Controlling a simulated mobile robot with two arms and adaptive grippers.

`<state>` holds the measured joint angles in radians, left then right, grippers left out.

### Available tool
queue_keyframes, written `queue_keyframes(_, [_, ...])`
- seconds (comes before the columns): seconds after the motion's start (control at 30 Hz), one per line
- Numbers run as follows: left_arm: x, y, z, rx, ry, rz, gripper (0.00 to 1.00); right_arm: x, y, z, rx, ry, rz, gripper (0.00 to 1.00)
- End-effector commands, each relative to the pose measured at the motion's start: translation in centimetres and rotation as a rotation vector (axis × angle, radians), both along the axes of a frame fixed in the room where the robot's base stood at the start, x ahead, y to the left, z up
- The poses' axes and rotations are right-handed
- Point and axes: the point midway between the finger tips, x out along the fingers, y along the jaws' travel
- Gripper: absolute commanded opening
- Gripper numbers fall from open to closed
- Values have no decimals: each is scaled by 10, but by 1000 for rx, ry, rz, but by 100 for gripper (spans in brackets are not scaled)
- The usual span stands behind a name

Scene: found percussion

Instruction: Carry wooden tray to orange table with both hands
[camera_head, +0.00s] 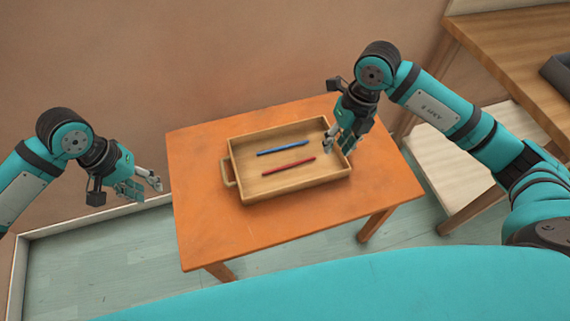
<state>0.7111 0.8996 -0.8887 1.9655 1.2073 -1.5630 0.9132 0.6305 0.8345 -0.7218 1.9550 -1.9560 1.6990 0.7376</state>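The wooden tray (291,191) rests on the orange table (205,219), turned slightly. A blue stick (282,148) and a red stick (289,167) lie inside it. The tray's left handle (228,172) is in plain sight with no gripper on it. My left gripper (146,188) is open and empty, off the table's left edge and apart from the tray. My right gripper (338,145) is at the tray's right end and covers the handle there. Its fingers overlap the tray's right wall, and I cannot tell whether they grip it.
A wooden table (515,45) with a pale lower shelf (450,170) stands at the right, with a dark grey object (558,73) on top. A wall is close behind the orange table. The orange table top is bare around the tray.

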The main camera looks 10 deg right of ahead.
Motion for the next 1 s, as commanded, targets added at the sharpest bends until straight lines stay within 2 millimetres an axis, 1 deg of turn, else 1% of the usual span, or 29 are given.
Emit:
queue_keyframes(0.03, [0,0,0,0,0,0,32,2,-3,12,-3,-6,0,29])
queue_keyframes(0.2, [0,0,0,0,0,0,32,4,-10,49,-2,-7,0,29])
queue_keyframes(0.3, [0,0,0,0,0,0,32,5,-15,68,-3,-7,0,29])
queue_keyframes(0.43, [0,0,0,0,0,0,32,5,-18,87,-3,-6,0,29])
queue_keyframes(0.6, [0,0,0,0,0,0,32,5,-20,97,-4,-3,0,29])
queue_keyframes(1.0, [0,0,0,0,0,0,32,5,-21,98,-3,-2,1,29])
